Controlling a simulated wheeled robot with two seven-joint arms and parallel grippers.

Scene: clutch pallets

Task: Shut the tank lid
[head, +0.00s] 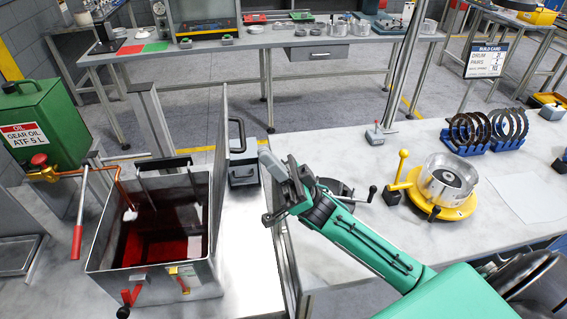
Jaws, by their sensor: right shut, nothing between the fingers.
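The tank (152,284) is an open-topped grey metal box at the lower left of the head view, with dark red liquid inside. Its lid (219,178) stands open and upright along the tank's right side, seen nearly edge-on. A black handle (238,135) sticks out from the lid's right face. My right gripper (266,158) is shut and empty, to the right of the lid and handle and apart from them in the picture. My green right arm reaches in from the lower right. My left gripper is not in view.
A green oil can (38,130) and a red-handled lever (78,225) are left of the tank. Right, a yellow-based drum fixture (447,190) and ring racks (483,138) stand on the bench (350,150).

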